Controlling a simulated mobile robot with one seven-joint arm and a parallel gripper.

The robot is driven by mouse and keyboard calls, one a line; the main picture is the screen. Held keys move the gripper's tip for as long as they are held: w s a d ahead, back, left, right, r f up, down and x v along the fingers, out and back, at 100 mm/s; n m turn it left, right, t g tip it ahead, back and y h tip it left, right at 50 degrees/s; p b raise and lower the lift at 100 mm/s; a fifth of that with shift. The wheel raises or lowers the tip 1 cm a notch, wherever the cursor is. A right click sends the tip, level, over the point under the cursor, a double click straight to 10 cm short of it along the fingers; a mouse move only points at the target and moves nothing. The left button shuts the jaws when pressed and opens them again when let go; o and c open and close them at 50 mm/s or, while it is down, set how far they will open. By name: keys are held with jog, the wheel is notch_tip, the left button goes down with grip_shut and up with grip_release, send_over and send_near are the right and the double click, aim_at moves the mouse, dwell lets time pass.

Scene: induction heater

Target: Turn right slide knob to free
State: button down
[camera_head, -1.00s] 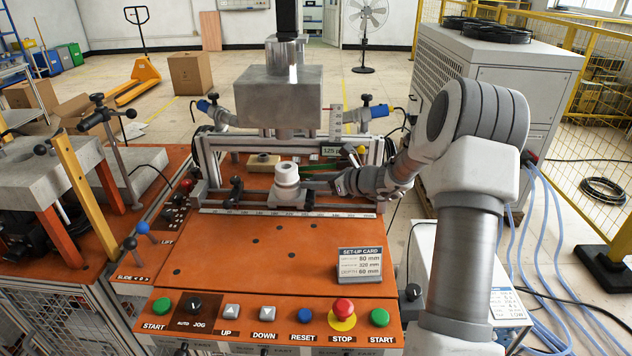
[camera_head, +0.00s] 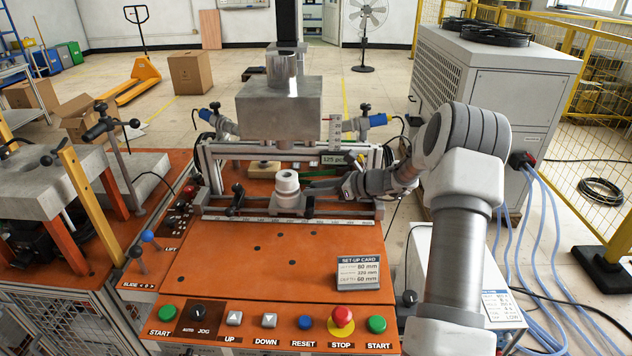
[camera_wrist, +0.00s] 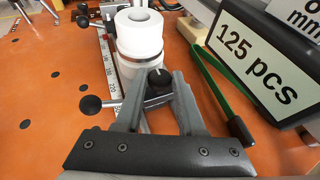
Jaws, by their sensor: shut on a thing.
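In the wrist view, a small black knob (camera_wrist: 157,77) with a white pointer line sits on a black clamp block beside a white, ring-topped cylinder (camera_wrist: 139,34). My gripper (camera_wrist: 160,82) has one grey finger on each side of this knob and is shut on it. In the head view, my gripper (camera_head: 310,187) reaches in from the right, just right of the white cylinder (camera_head: 287,182). The knob is too small and covered to make out there. A black ball-ended handle (camera_wrist: 90,104) sticks out left of the fingers.
A green-and-black rod (camera_wrist: 222,98) and the "125 pcs" display (camera_wrist: 262,68) lie close to the right of my fingers. A ruled rail (camera_head: 290,220) runs in front of the cylinder. A metal block (camera_head: 279,108) hangs above. The orange table front (camera_head: 240,265) is mostly clear.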

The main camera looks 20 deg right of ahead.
jog(key=shift+n+g+y, duration=0.3)
jog(key=c, duration=0.8)
grip_release()
jog(key=v, duration=1.7)
jog(key=shift+d+r+p, duration=0.15)
jog(key=shift+p, duration=0.2)
jog(key=shift+s, duration=0.1)
